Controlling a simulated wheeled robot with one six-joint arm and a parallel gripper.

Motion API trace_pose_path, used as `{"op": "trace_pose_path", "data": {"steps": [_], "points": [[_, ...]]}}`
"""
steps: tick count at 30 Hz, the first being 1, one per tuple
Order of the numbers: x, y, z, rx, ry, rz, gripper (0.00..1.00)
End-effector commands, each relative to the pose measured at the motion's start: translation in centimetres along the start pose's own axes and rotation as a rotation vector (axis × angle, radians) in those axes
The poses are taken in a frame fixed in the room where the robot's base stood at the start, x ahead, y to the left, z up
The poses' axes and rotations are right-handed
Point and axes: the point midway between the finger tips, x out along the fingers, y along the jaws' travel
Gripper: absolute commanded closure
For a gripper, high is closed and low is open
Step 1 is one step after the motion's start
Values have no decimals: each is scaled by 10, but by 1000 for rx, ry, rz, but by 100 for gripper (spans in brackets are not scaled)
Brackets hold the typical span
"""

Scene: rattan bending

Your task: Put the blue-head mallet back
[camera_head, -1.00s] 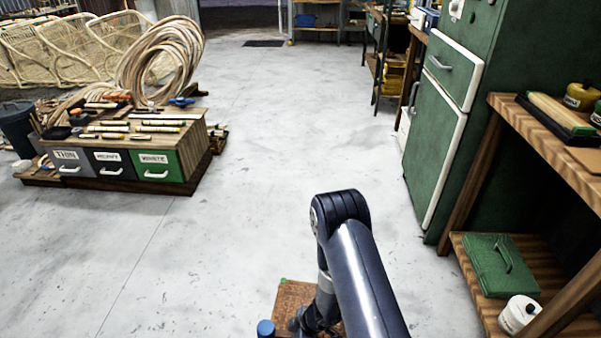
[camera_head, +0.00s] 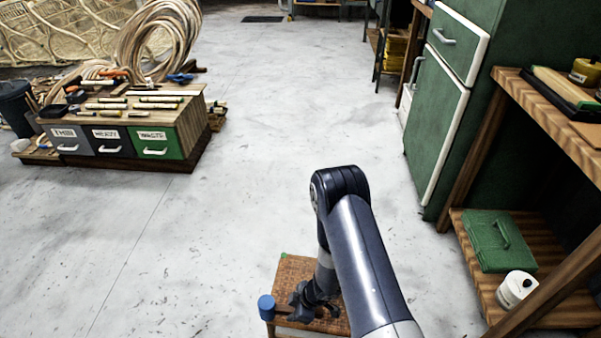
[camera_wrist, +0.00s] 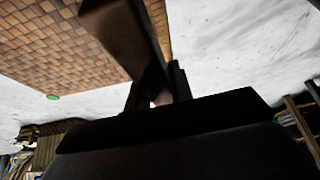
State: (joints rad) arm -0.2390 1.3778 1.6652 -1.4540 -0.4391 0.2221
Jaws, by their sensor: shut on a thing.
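The blue-head mallet (camera_head: 266,307) is low in the head view, its head at the left edge of a small woven-top stool (camera_head: 294,270). Its brown handle runs right into my gripper (camera_head: 300,309), which is shut on it. In the wrist view the dark handle (camera_wrist: 122,38) rises from between the fingers of my gripper (camera_wrist: 156,95), with the woven seat (camera_wrist: 45,45) behind it. The mallet's head is out of the wrist view. I cannot tell whether the mallet touches the seat.
A low bench (camera_head: 190,110) with labelled drawers and several tools on top stands at the left. Green cabinet (camera_head: 435,120) and wooden shelving (camera_head: 480,150) line the right side. A green box (camera_head: 500,240) lies on the lower shelf. Open floor fills the middle.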

Motion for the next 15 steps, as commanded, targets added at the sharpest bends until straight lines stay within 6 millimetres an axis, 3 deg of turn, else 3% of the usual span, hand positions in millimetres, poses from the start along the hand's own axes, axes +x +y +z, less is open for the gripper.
{"op": "trace_pose_path", "data": {"steps": [7,9,15], "points": [[28,0,13,0,1,1,100],[9,1,4,-1,2,2,100],[-18,1,-10,-2,2,2,100]]}}
